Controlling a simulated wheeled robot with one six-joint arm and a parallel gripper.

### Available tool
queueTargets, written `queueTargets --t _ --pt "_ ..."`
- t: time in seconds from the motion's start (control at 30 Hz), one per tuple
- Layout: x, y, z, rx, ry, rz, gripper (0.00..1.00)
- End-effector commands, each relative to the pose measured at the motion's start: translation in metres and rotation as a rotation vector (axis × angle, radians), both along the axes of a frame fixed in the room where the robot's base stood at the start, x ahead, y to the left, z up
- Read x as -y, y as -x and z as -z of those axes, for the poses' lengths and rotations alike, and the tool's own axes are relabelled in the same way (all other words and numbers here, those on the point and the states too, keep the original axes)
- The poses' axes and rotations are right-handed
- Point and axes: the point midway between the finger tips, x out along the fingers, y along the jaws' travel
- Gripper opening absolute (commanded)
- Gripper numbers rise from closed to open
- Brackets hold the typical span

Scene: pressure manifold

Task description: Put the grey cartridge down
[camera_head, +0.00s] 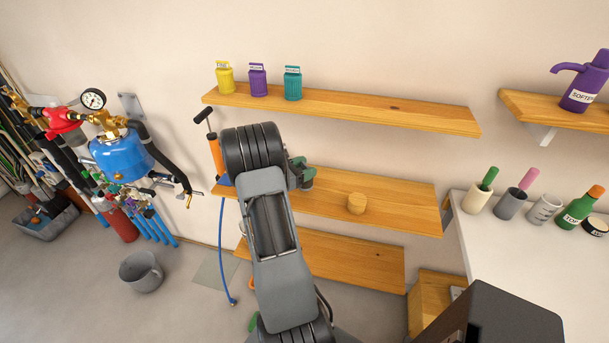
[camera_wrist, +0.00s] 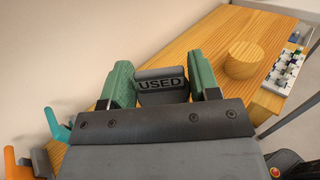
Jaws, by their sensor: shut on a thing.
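In the wrist view my gripper (camera_wrist: 161,73) has two green fingers, shut on a dark grey piece, the grey cartridge (camera_wrist: 161,84), which bears the word USED. It fills the gap between the fingers; its lower part is hidden behind the gripper body. In the head view my gripper (camera_head: 302,173) is over the left part of the middle wooden shelf (camera_head: 400,205). My arm hides most of the gripper and the cartridge there. I cannot tell whether the cartridge touches the shelf.
The upper shelf (camera_head: 350,106) holds yellow, purple and teal canisters. A lower shelf (camera_head: 350,262) runs below.

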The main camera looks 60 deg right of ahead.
Motion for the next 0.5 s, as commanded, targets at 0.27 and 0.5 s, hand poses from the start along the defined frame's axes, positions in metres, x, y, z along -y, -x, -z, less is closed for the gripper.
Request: queueTargets --t 0.27,0.5 --pt "0.004 -0.003 0.029 -0.004 -0.003 0.000 0.32" --pt "0.004 -0.004 0.037 -0.001 0.000 -0.001 0.32"
